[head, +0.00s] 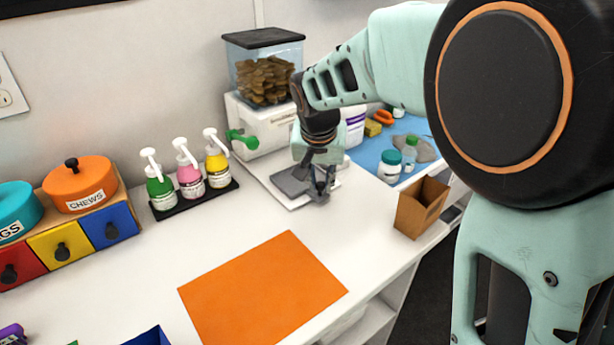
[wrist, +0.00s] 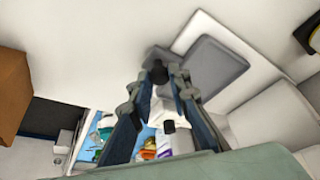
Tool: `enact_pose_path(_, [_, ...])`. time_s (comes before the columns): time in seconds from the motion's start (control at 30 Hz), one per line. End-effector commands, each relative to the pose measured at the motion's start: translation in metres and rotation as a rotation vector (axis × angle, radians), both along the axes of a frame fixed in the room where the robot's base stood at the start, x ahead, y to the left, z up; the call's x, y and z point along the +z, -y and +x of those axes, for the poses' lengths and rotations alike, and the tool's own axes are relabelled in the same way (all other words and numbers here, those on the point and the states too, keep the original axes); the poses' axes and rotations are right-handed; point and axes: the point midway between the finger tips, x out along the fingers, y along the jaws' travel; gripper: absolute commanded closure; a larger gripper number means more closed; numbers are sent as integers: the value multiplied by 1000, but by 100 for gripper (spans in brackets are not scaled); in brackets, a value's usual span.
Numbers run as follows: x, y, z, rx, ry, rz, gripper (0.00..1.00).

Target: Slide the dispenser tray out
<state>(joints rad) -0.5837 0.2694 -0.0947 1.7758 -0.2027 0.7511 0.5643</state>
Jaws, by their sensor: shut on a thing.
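The treat dispenser (head: 262,125) stands against the wall, a white body with a clear hopper of brown treats, a black lid and a green lever (head: 242,139). Its grey tray (head: 288,182) lies low in front of it, over a white base. The tray also shows in the wrist view (wrist: 212,68) as a flat grey plate. My gripper (head: 322,192) is at the tray's front edge, pointing down, shut on a dark handle part there. The fingers also show in the wrist view (wrist: 162,78). My arm and fingers hide part of the tray and the dispenser's right side.
Pump bottles (head: 187,175) stand on a black strip left of the dispenser. An orange mat (head: 262,290) lies on the white counter in front. A brown open box (head: 422,206) stands at the counter's right edge. A blue mat (head: 372,158) with jars and small items is behind my gripper.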

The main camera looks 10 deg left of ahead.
Motion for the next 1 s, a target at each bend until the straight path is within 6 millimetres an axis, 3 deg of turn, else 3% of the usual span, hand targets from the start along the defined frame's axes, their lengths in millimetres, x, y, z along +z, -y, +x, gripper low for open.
enact_pose_path(0.23, [0, 26, -22, -1, 4, 2, 100])
enact_pose_path(0.63, [1, 29, -26, 0, 4, 1, 100])
enact_pose_path(0.67, [1, 29, -26, 0, 4, 1, 81])
enact_pose_path(0.8, [1, 29, -26, 0, 3, 0, 66])
enact_pose_path(1.0, [0, 29, -26, 0, 2, 0, 66])
